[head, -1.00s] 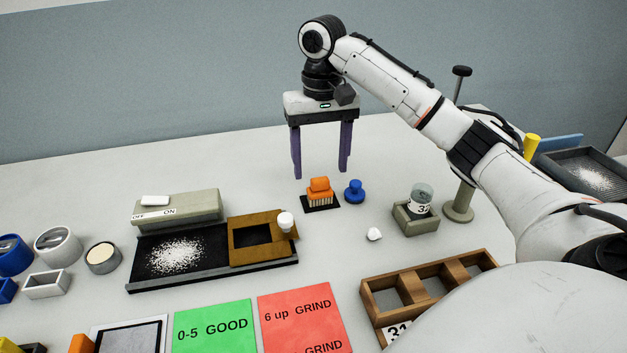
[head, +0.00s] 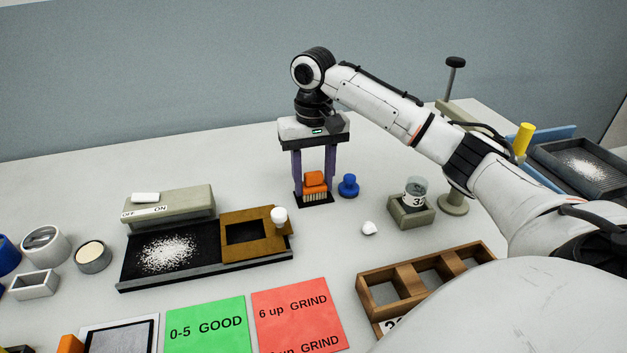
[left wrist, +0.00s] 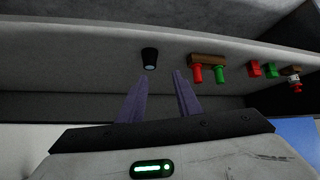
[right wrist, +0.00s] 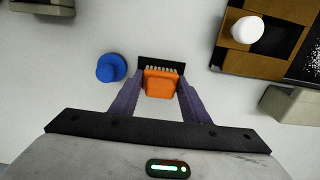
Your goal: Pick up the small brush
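The small brush (head: 315,186) has an orange handle and pale bristles and stands on a small black mat (head: 326,200) on the table. My right gripper (head: 314,192) points down over it, its two purple fingers one on each side of the orange handle. In the right wrist view the brush (right wrist: 161,83) sits between the fingertips (right wrist: 158,92); the fingers are apart, and I cannot make out firm contact. My left gripper (left wrist: 160,85) shows only in the left wrist view, with fingers apart and nothing between them.
A blue knobbed piece (head: 348,186) stands close right of the brush. A dark tray (head: 130,276) with white specks and a brown frame (head: 270,252) lies to the left. A white lump (head: 369,228), a jar holder (head: 411,212) and a wooden rack (head: 375,300) are to the right.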

